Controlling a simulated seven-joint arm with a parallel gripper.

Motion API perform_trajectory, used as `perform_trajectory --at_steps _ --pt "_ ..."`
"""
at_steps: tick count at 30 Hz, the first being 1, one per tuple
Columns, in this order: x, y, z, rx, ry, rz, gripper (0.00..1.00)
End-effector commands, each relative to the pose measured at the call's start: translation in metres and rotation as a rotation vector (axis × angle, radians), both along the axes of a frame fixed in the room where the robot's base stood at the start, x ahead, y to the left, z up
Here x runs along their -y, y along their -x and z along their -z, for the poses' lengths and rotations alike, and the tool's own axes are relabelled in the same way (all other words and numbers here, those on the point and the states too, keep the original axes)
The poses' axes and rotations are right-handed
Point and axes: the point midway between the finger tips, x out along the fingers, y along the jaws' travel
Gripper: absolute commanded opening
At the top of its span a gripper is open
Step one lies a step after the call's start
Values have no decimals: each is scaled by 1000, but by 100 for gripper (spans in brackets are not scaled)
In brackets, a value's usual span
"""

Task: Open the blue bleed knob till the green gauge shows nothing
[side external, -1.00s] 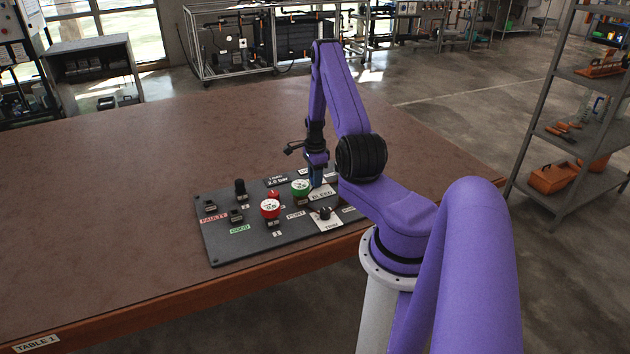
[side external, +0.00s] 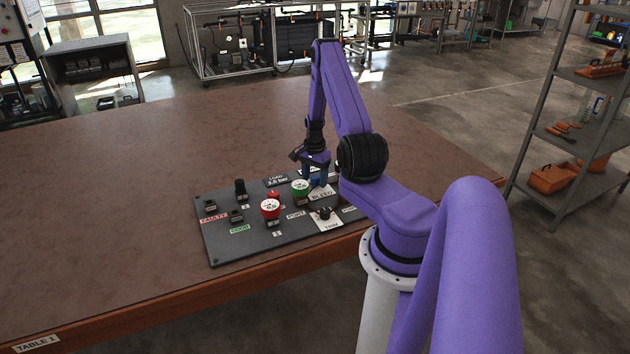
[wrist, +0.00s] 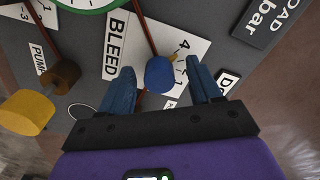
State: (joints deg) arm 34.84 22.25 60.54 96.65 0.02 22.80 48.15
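The blue bleed knob (wrist: 160,75) stands on a white card marked BLEED, with a small tan pointer at its far edge. In the wrist view my gripper (wrist: 160,67) is open, with one blue finger on each side of the knob and a gap showing on both sides. In the side view my gripper (side external: 316,178) is low over the panel, hiding most of the knob. The green gauge (side external: 300,187) is just left of the gripper; its needle is too small to read. Only its green rim (wrist: 88,5) and part of its white face show in the wrist view.
The dark panel (side external: 225,252) lies on the brown table (side external: 120,200). A red gauge (side external: 270,208), black TRIM knob (side external: 324,213) and tall black knob (side external: 240,188) stand on it. A yellow knob (wrist: 27,112) is left of my fingers. The table left of the panel is clear.

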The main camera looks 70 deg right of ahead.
Motion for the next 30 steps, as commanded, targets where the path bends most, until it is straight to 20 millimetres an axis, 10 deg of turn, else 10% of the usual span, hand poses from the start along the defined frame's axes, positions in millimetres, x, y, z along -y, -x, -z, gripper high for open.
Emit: perform_trajectory --at_steps 30 --pt "0 1 -70 0 1 2 64"
